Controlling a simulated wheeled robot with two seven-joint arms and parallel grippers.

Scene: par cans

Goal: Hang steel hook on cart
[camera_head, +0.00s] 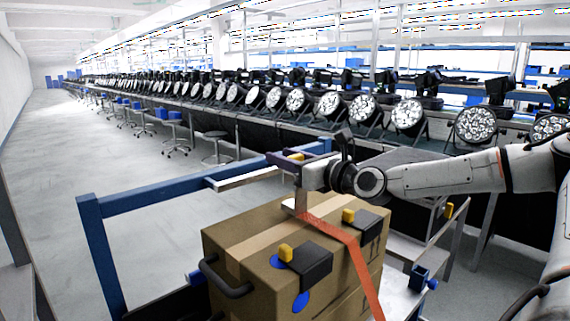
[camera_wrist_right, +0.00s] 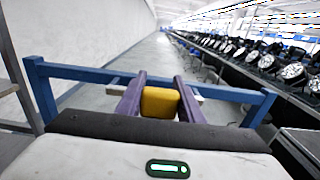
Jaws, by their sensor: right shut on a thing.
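My right gripper (camera_head: 296,160) reaches in from the right over the cardboard box (camera_head: 240,228). It is shut on a yellow block, which the right wrist view shows between the purple fingers (camera_wrist_right: 160,102); this appears to be the grip of the steel hook. A short grey metal piece (camera_head: 301,199), likely part of the hook, stands below the gripper at the end of an orange strap (camera_head: 350,250) lying over the box. The hook's tip is not clear. The cart's blue frame (camera_head: 140,199) has a top rail just behind the fingers; I cannot tell whether the hook touches it. My left gripper is not in view.
Two black corner pieces with yellow tabs (camera_head: 305,263) (camera_head: 365,220) sit on the box. A black handle (camera_head: 226,280) is on its near side. A pale bar (camera_head: 240,180) lies near the rail. A bench with stage lights (camera_head: 408,113) stands behind; open floor (camera_head: 50,150) is at left.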

